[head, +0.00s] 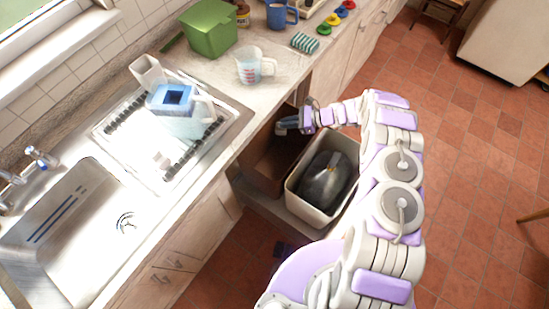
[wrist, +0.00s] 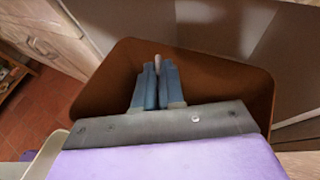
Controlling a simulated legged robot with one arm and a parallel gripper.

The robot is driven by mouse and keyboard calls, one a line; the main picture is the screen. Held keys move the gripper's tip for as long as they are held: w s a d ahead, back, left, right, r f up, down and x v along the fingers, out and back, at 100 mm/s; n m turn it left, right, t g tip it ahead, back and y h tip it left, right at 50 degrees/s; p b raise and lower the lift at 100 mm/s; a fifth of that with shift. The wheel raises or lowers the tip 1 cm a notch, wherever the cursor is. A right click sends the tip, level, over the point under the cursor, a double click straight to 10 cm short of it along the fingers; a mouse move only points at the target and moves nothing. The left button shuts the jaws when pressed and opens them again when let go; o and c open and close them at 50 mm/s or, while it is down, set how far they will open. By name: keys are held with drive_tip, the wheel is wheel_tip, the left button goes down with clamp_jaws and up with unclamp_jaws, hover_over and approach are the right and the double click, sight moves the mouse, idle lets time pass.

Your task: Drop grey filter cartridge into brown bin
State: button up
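The brown bin (head: 262,168) stands in the pull-out under the counter, beside a cream bin. In the wrist view the brown bin (wrist: 100,100) surrounds my fingers, and its inside looks empty where visible. My gripper (head: 282,127) is over the brown bin, pointing toward the cabinet. In the wrist view my gripper (wrist: 156,72) has its two blue fingers close together on a small light-grey piece, which looks like the grey filter cartridge (wrist: 158,61). Only its tip shows between the fingertips; the rest is hidden. I cannot see the cartridge in the head view.
The cream bin (head: 350,212) holds a black bag (head: 325,180). The counter above carries a measuring jug (head: 250,66), a green container (head: 210,28) and a striped sponge (head: 305,43). The tiled floor at right is open.

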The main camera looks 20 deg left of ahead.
drive_tip(key=o, duration=0.3)
drive_tip(key=shift+a+f, duration=0.1)
drive_tip(key=shift+a, duration=0.4)
drive_tip(key=shift+o, duration=0.8)
drive_tip(key=shift+d, duration=0.35)
drive_tip(key=shift+o, duration=0.3)
drive_tip(key=v, duration=0.2)
drive_tip(key=shift+s+d, duration=0.15)
drive_tip(key=shift+d, duration=0.25)
drive_tip(key=p+v, duration=0.2)
drive_tip(key=v, duration=1.4)
drive_tip(key=shift+d, duration=0.2)
drive_tip(key=shift+d, duration=0.9)
